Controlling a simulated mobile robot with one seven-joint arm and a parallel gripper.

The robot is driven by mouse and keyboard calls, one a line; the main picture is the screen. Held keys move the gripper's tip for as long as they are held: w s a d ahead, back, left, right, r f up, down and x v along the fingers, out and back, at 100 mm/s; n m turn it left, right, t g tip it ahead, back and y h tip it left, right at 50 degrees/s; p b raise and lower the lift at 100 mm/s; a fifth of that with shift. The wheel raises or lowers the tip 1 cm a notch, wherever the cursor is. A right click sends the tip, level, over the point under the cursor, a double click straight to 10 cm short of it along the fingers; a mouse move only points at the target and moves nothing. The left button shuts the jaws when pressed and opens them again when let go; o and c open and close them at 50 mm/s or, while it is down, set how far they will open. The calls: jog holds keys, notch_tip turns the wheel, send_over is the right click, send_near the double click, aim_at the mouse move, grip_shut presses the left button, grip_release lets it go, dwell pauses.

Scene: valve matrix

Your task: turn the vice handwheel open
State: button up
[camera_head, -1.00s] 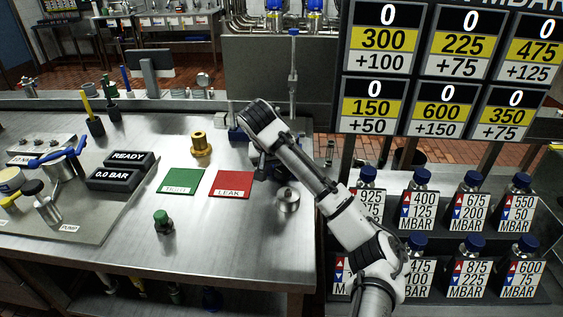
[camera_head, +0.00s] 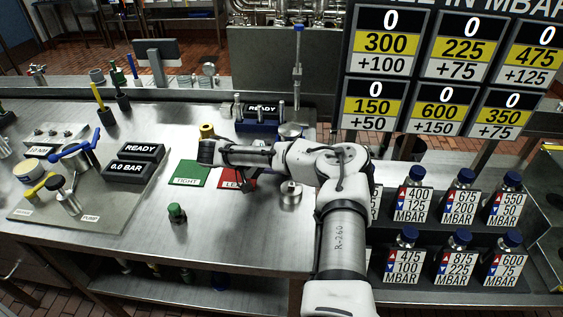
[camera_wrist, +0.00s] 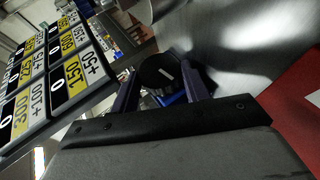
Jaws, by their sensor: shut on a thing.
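The handwheel (camera_wrist: 163,72) shows in the wrist view as a dark round knob with a short white mark on its face. My gripper (camera_wrist: 165,82) has one finger on each side of it and is shut on it. A blue part shows just behind and below the knob. In the head view a blue block (camera_head: 258,126) with metal posts, which seems to be the vice, stands at the back of the bench beside a READY display. My forearm crosses in front there, and the handwheel and fingertips cannot be made out.
The red LEAK mat (camera_head: 232,180) and green TIGHT mat (camera_head: 190,173) lie under and beside my forearm. A brass fitting (camera_head: 207,131) stands behind it, a silver part (camera_head: 291,196) to the right. A green-capped part (camera_head: 177,213) stands in front. The number board (camera_head: 450,70) rises at right.

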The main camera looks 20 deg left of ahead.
jog(key=shift+t+h, duration=0.4)
jog(key=shift+h, duration=0.3)
jog(key=shift+f, duration=0.1)
jog(key=o, duration=1)
jog(key=shift+s+f+n, duration=0.1)
jog(key=shift+f+n, duration=0.05)
jog(key=shift+n, duration=0.15)
jog(key=shift+a, duration=0.2)
